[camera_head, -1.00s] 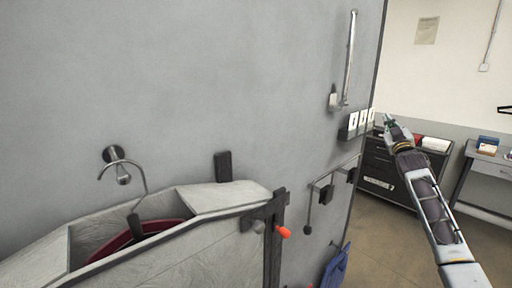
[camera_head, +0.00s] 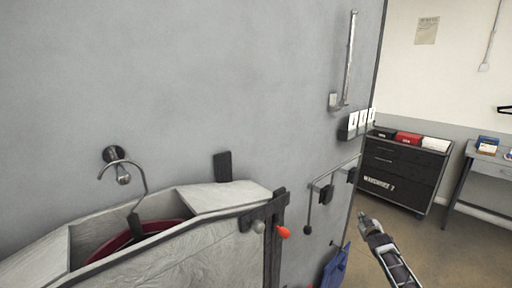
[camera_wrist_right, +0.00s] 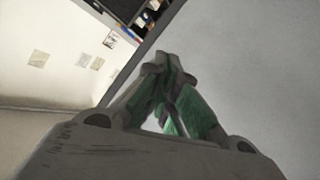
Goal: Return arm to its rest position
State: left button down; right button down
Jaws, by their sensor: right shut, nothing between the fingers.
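My right gripper (camera_head: 366,220) is low at the right of the head view, in front of the floor and to the right of the grey wall panel. In the right wrist view its green-lined fingers (camera_wrist_right: 165,62) meet at the tips, shut with nothing between them. My right arm comes in from the bottom right edge. My left gripper and left arm do not show.
The grey wall panel (camera_head: 260,70) carries a hook (camera_head: 122,170), a rail, switches and a blue cloth (camera_head: 336,268). A dark drawer cabinet (camera_head: 400,175) and a table (camera_head: 490,165) stand behind. Open floor lies between.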

jog(key=s+a+f+g+y, duration=0.1)
jog(key=s+a+f+g, duration=0.15)
jog(key=s+f, duration=0.9)
jog(key=s+a+f+g, duration=0.2)
jog(key=s+a+f, duration=0.35)
jog(key=f, duration=1.05)
jog(key=s+a+f+g+y, duration=0.1)
jog(key=s+a+f+g, duration=0.15)
jog(key=s+f, duration=0.95)
jog(key=s+a+f+g, duration=0.2)
jog(key=s+a+f, duration=0.2)
jog(key=s, duration=1.2)
jog(key=s+a+f+g, duration=0.2)
jog(key=s+a+f, duration=0.2)
jog(key=s+f, duration=0.4)
jog(key=s+a+f+g+y, duration=0.1)
jog(key=s+a+f, duration=0.3)
jog(key=s, duration=1.9)
jog(key=shift+s+f+g, duration=0.35)
jog(key=shift+f+g, duration=0.35)
jog(key=shift+f, duration=0.25)
jog(key=shift+a, duration=0.1)
